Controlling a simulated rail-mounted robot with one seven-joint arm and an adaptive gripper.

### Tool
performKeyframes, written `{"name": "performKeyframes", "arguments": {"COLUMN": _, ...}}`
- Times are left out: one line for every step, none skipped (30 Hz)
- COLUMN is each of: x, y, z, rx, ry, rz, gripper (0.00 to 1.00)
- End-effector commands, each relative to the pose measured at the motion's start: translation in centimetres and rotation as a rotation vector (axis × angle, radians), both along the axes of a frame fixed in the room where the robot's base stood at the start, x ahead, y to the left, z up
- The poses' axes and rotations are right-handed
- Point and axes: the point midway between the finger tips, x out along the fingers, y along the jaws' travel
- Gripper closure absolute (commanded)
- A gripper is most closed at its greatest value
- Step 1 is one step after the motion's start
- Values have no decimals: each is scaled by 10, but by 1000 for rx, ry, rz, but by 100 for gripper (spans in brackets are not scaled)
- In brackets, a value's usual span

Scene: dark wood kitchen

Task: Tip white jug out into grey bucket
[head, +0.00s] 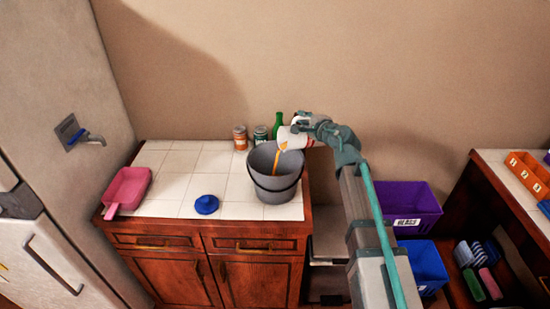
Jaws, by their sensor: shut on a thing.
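The grey bucket (274,190) stands upright on the right part of the white tiled counter. The white jug (290,139) is tilted over the bucket's rim, its mouth toward the left. An orange-yellow stream (279,160) runs from the jug's mouth down into the bucket. My gripper (306,126) is shut on the jug at its right side and holds it above the bucket. The fingertips are small and partly hidden against the jug. The bottom of the bucket is hidden.
Two cans (240,138) and a green bottle (277,125) stand behind the bucket. A pink dustpan (127,189) and a blue lid-like thing (206,204) lie to the left on the counter. Purple (408,207) and blue bins (424,265) stand right of the counter.

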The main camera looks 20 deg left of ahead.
Motion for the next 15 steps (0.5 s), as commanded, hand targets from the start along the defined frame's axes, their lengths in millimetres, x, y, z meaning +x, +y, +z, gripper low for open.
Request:
{"name": "performKeyframes", "arguments": {"x": 0, "y": 0, "z": 1, "rx": -2, "ry": -3, "rz": -1, "gripper": 100}}
{"name": "performKeyframes", "arguments": {"x": -1, "y": 0, "z": 1, "rx": -3, "ry": -4, "rz": 0, "gripper": 100}}
{"name": "performKeyframes", "arguments": {"x": -1, "y": 0, "z": 0, "rx": -5, "ry": -6, "rz": -1, "gripper": 100}}
{"name": "performKeyframes", "arguments": {"x": -1, "y": 0, "z": 1, "rx": -5, "ry": -6, "rz": -1, "gripper": 100}}
{"name": "performKeyframes", "arguments": {"x": -1, "y": 0, "z": 0, "rx": -6, "ry": -8, "rz": -1, "gripper": 100}}
{"name": "performKeyframes", "arguments": {"x": -1, "y": 0, "z": 0, "rx": -8, "ry": -10, "rz": -1, "gripper": 100}}
{"name": "performKeyframes", "arguments": {"x": -1, "y": 0, "z": 0, "rx": -10, "ry": -10, "rz": -1, "gripper": 100}}
{"name": "performKeyframes", "arguments": {"x": -1, "y": 0, "z": 0, "rx": -10, "ry": -12, "rz": -1, "gripper": 100}}
{"name": "performKeyframes", "arguments": {"x": -2, "y": 0, "z": 0, "rx": -12, "ry": -13, "rz": -1, "gripper": 100}}
{"name": "performKeyframes", "arguments": {"x": -2, "y": 0, "z": 1, "rx": -13, "ry": -14, "rz": -2, "gripper": 100}}
{"name": "performKeyframes", "arguments": {"x": -2, "y": 0, "z": 1, "rx": -15, "ry": -16, "rz": -1, "gripper": 100}}
{"name": "performKeyframes", "arguments": {"x": -2, "y": 0, "z": 1, "rx": -16, "ry": -17, "rz": -2, "gripper": 100}}
{"name": "performKeyframes", "arguments": {"x": -2, "y": 0, "z": 1, "rx": -18, "ry": -18, "rz": -1, "gripper": 100}}
{"name": "performKeyframes", "arguments": {"x": -2, "y": 0, "z": 1, "rx": -20, "ry": -19, "rz": -2, "gripper": 100}}
{"name": "performKeyframes", "arguments": {"x": -2, "y": 0, "z": 1, "rx": -22, "ry": -21, "rz": -1, "gripper": 100}}
